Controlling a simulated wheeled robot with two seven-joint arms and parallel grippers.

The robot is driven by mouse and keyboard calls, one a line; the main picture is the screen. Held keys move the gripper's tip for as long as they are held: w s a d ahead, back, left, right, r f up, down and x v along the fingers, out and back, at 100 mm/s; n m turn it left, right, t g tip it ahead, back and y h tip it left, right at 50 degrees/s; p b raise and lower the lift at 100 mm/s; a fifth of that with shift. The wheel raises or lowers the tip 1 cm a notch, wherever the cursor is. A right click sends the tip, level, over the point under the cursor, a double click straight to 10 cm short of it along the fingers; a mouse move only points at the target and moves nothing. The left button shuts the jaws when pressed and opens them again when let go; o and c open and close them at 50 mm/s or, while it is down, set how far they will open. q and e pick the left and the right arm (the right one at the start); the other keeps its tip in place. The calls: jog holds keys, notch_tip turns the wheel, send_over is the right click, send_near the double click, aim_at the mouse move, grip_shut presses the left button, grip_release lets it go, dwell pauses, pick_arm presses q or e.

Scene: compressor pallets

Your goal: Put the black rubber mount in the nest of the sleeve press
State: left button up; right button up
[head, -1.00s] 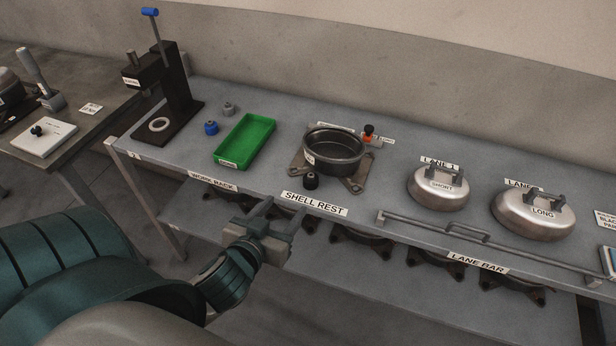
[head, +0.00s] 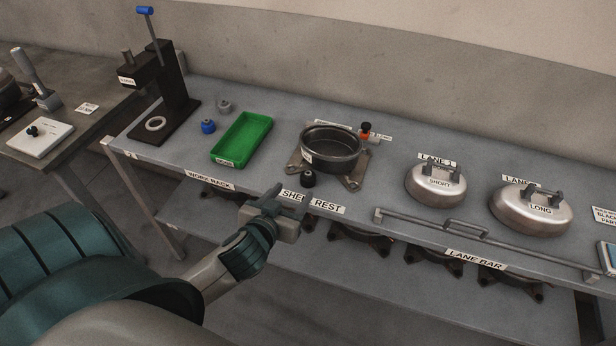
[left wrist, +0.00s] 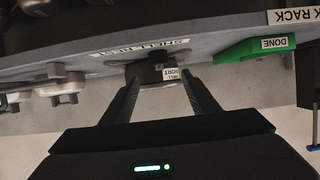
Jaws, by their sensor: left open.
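The black rubber mount (head: 308,179) is a small dark cylinder standing on the bench, just in front of the black shell (head: 331,149). The sleeve press (head: 172,92) is a dark upright frame with a blue-handled lever at the bench's left end. A pale ring (head: 156,124) lies on its base, apparently the nest, with nothing seen in it. My left gripper (head: 288,194) is open and empty at the bench's front edge, short of the mount. My right gripper is out of view.
A green tray (head: 241,139) lies between press and shell. A blue mount (head: 208,126) and a grey mount (head: 224,106) stand left of it. Two steel domes (head: 436,184) and a lane bar (head: 480,236) are to the right. A lower shelf (head: 330,275) holds dark parts.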

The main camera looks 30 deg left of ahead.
pick_arm(q)
jog(key=p, duration=0.1)
send_near(309, 174)
jog(key=shift+w+a+f, duration=0.35)
jog(key=shift+w+f, duration=0.35)
jog(key=shift+w, duration=0.1)
jog(key=shift+w+p, duration=0.3)
jog(key=shift+w, duration=0.1)
jog(key=p+x, duration=0.1)
jog(key=x, duration=0.2)
jog(key=shift+w+p, duration=0.3)
jog(key=shift+w, duration=0.05)
jog(key=shift+w+a+f, duration=0.1)
jog(key=shift+w+f, duration=0.15)
jog(key=shift+w, duration=0.1)
jog(key=c, duration=1.2)
jog(key=shift+r, duration=0.1)
jog(key=shift+c, duration=0.2)
